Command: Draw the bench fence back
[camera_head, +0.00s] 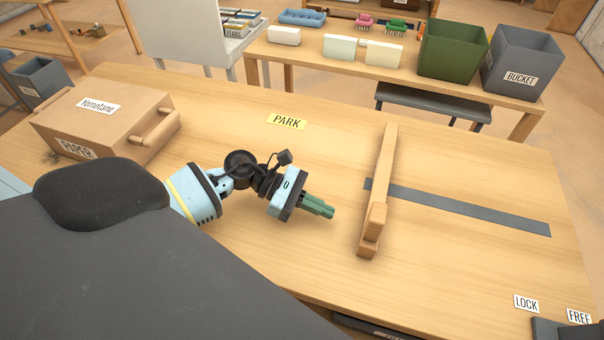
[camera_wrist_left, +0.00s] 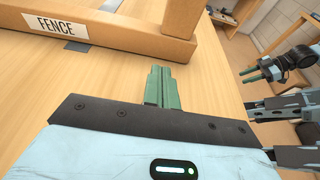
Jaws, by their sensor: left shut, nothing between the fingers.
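The wooden bench fence (camera_head: 384,175) stands across the left end of a dark grey strip (camera_head: 470,208) set in the bench top. It has a thicker block at its near end. In the left wrist view the fence (camera_wrist_left: 120,38) carries a white FENCE label. My left gripper (camera_head: 325,211) is shut and empty, just left of the fence's near end and apart from it. Its green fingers show shut in the left wrist view (camera_wrist_left: 158,84).
A yellow PARK label (camera_head: 287,121) lies on the bench left of the fence. A wooden box (camera_head: 105,120) stands at the back left. LOCK (camera_head: 526,304) and FREE (camera_head: 579,317) labels are at the near right, by a dark part. The strip right of the fence is clear.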

